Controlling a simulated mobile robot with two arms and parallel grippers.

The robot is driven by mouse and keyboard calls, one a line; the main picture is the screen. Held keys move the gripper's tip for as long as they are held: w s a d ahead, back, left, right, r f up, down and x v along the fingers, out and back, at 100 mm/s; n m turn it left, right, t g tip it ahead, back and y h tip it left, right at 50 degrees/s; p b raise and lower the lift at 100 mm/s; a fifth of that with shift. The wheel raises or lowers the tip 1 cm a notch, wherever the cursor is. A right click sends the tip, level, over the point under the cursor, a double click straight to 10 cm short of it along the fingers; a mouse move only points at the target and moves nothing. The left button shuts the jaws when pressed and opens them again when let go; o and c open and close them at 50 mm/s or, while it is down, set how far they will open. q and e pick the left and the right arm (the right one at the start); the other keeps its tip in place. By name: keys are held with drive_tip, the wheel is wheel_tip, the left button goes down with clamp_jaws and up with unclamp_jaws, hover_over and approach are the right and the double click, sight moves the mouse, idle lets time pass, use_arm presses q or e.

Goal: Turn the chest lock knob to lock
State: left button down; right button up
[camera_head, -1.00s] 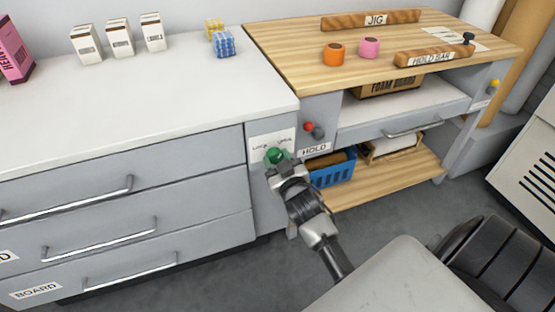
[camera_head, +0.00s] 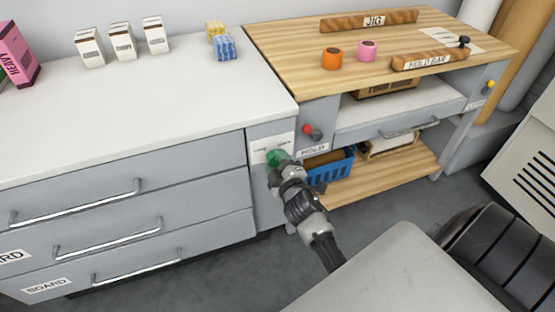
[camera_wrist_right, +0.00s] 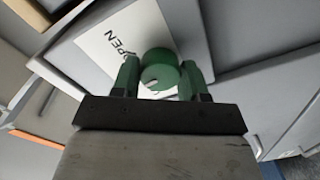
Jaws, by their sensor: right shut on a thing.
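The green lock knob (camera_head: 275,156) sits on the narrow front panel at the right end of the grey drawer chest (camera_head: 125,175), below a white label plate (camera_head: 272,142) with small lettering at left and right. My right gripper (camera_head: 279,163) is at the knob. In the right wrist view, the green round knob (camera_wrist_right: 159,70) lies between the two green-looking fingers of my right gripper (camera_wrist_right: 160,80), which is shut on it. The word OPEN shows on the plate at the knob's left there. The rest of the plate is partly hidden. My left gripper is not in view.
A wooden-topped bench (camera_head: 300,60) stands right of the chest, with a red knob (camera_head: 307,130) near its HOLD label. A blue basket (camera_head: 330,168) sits on its lower shelf. Small boxes (camera_head: 122,42) stand on the white chest top.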

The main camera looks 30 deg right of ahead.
drive_tip(key=n, duration=0.3)
drive_tip(key=shift+n, duration=0.3)
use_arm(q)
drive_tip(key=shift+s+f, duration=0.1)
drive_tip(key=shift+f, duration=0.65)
use_arm(e)
drive_tip(key=shift+n, duration=2.2)
drive_tip(key=o, duration=0.9)
drive_tip(key=shift+a, duration=0.1)
